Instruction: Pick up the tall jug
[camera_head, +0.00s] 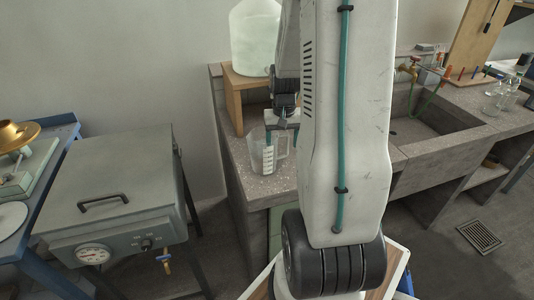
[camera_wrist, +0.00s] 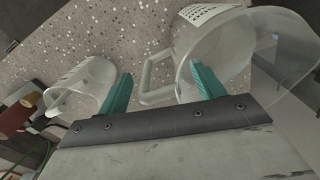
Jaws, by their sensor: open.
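A clear jug with a side handle and printed markings stands on the speckled bench; the head view shows a clear jug (camera_head: 267,155) just below my gripper. In the wrist view a large clear jug (camera_wrist: 218,48) fills the upper right, its handle (camera_wrist: 150,84) pointing left. My gripper (camera_wrist: 162,88) is open, with its two teal fingers apart. The handle shows between the fingers, and the right finger overlaps the jug's rim in the picture. I cannot tell whether they touch. My arm hides part of the bench in the head view.
A smaller clear measuring vessel (camera_wrist: 84,84) is left of the left finger in the wrist view. In the head view a large pale container (camera_head: 253,40) sits on a wooden stand (camera_head: 233,100) behind the jug. A sink (camera_head: 430,118) and glassware (camera_head: 497,97) are to the right.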

